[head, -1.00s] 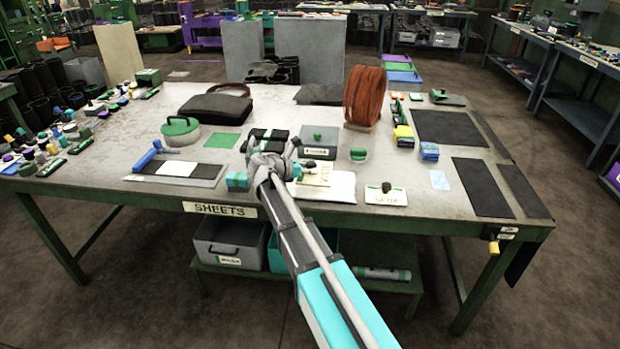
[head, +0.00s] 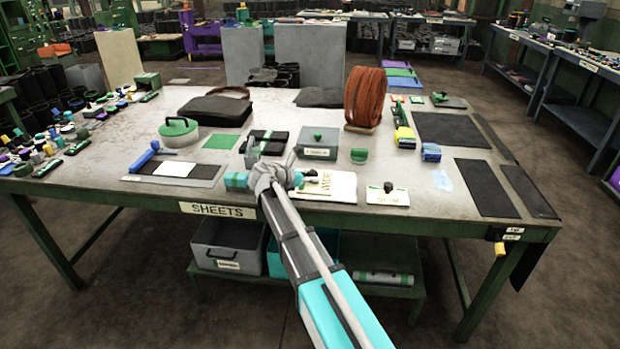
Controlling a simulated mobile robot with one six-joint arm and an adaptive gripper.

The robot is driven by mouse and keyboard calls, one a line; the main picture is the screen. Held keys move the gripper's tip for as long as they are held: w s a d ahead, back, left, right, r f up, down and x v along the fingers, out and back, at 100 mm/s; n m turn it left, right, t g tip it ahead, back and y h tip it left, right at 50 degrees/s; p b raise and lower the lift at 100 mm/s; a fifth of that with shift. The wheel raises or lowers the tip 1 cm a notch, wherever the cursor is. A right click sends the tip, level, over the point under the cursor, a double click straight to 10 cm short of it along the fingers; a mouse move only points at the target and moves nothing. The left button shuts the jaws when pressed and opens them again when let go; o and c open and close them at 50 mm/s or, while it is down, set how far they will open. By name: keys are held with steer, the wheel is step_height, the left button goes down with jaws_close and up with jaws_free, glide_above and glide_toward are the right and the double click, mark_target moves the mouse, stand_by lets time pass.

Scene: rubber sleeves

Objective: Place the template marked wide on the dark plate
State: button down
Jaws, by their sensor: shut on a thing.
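The template marked wide (head: 328,187) is a pale flat piece with dark lettering, near the front middle of the table. My gripper (head: 299,178) is at its left end, low over the table, shut on it; the fingertips partly hide the grip. A dark knob (head: 311,175) shows just right of the fingertips. It is too small to tell whether the template is clear of the white surface under it. A black sheet (head: 454,129) lies at right. I cannot tell which is the dark plate.
A second white template (head: 388,196) with a dark knob lies to the right. A rust-coloured roll (head: 365,98) stands behind. A green-lidded round pot (head: 179,132) stands at left. The table (head: 420,185) has bare patches between things.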

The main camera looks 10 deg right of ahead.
steer(key=shift+f, duration=0.2)
steer(key=shift+c, duration=1.6)
jaws_free()
steer(key=shift+r, duration=0.1)
steer(key=shift+r, duration=0.15)
steer(key=shift+s+a+r, duration=0.15)
steer(key=shift+a, duration=0.1)
steer(key=p+v, duration=0.4)
steer(key=v, duration=0.7)
steer(key=shift+s+a+r+p, duration=0.1)
steer(key=shift+a+p, duration=0.05)
steer(key=shift+p, duration=0.25)
